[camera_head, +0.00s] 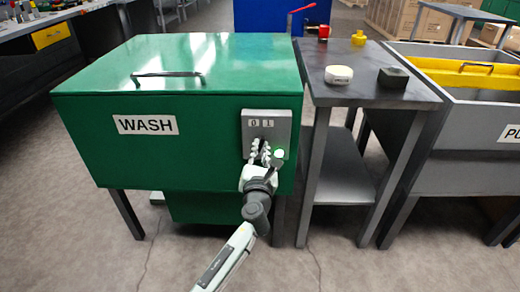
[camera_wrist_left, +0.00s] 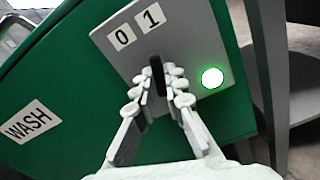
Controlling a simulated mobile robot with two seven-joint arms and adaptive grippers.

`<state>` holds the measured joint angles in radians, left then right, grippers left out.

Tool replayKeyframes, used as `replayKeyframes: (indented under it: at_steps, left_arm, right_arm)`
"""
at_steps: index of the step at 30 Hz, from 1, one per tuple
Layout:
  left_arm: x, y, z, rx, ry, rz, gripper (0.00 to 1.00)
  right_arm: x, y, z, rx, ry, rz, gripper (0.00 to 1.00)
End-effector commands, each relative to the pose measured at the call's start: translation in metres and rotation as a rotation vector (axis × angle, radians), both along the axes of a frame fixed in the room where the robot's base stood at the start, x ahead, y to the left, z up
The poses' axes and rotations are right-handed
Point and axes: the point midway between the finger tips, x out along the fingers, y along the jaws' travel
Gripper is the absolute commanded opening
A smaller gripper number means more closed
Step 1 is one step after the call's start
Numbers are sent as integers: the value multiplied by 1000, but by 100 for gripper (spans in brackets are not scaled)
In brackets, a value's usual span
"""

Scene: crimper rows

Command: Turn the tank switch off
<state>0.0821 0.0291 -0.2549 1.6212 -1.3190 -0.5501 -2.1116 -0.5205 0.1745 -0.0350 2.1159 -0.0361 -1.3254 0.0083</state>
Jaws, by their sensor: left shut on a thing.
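The green tank (camera_head: 95,140), labelled WASH, stands at left with its lid down. A grey switch panel (camera_head: 281,127) is on its front at the right, marked 0 and 1. In the left wrist view, the black switch knob (camera_wrist_left: 156,68) is on the panel below the marks and appears to lean toward the 1. A round green lamp (camera_wrist_left: 212,78) beside it is lit. My left gripper (camera_wrist_left: 159,78) is shut on the knob, its fingers on either side and hiding part of it. My right gripper is not in view.
A dark side table (camera_head: 345,60) stands close to the right of the tank, holding a white puck (camera_head: 339,75), a dark block (camera_head: 393,77) and small red and yellow items. A grey tank (camera_head: 455,131) with a yellow inside lies further right. The floor in front is clear.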

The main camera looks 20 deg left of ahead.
Motion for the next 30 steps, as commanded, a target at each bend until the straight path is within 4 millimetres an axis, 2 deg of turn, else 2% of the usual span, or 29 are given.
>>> replayKeyframes:
  at_steps: [7, 18, 30]
  left_arm:
    - [1, 0, 0, -222, -66, 0, 0]
    - [1, -1, 0, -545, -159, 1, 0]
    - [1, -1, 1, -760, -222, 0, 0]
  right_arm:
    - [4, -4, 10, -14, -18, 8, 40]
    - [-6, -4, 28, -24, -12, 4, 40]
    - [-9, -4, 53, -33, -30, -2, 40]
